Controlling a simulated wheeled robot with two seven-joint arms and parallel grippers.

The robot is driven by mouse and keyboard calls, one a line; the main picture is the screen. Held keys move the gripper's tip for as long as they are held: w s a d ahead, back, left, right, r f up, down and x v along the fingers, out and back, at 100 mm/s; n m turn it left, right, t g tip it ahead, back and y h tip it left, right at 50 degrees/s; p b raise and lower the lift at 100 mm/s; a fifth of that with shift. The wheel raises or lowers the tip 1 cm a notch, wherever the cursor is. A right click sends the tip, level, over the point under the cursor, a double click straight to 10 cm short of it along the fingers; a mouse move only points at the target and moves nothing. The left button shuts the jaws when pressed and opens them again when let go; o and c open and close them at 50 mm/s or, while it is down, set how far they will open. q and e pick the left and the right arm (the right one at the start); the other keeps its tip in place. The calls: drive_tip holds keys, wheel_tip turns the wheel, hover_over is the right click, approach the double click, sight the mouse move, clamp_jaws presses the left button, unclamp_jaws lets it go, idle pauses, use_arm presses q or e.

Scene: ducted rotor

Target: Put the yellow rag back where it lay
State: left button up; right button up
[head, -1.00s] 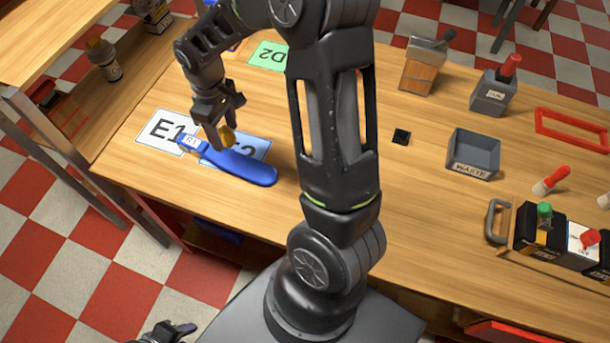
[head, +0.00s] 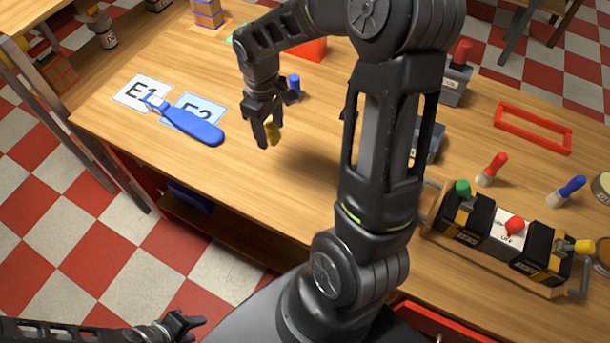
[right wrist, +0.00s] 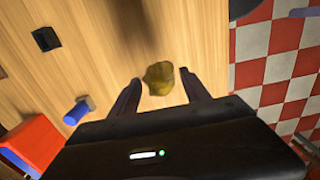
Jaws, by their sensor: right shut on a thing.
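The crumpled yellow rag (head: 273,132) is between the fingers of my right gripper (head: 266,139), which is shut on it. In the right wrist view the rag (right wrist: 158,80) shows between the two fingertips, with wood tabletop behind it. The gripper points down over a bare part of the table, right of the blue-handled tool; its exact height is hard to tell. My left gripper (head: 184,324) is low at the left, off the table's front side and away from the rag; its opening is unclear.
The blue-handled tool (head: 190,124) lies across the E1 (head: 137,88) and E2 (head: 205,104) cards. A small blue-topped item (head: 293,84) stands behind my right gripper. A red frame (head: 533,128) and a switch box (head: 500,238) are at right. The front-middle tabletop is clear.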

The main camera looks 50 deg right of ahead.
drive_tip(key=shift+s, duration=0.4)
drive_tip(key=shift+w, duration=0.1)
drive_tip(key=shift+w+f, duration=0.1)
drive_tip(key=shift+f, duration=0.25)
hover_over(277, 163)
wheel_tip(277, 163, down, 6)
drive_tip(key=shift+w+a+r+p, duration=0.1)
drive_tip(key=shift+r+p, duration=0.05)
drive_tip(key=shift+p, duration=0.3)
wheel_tip(277, 163, down, 4)
drive_tip(key=shift+r+p, duration=0.2)
drive_tip(key=shift+p, duration=0.15)
drive_tip(key=shift+f, duration=0.1)
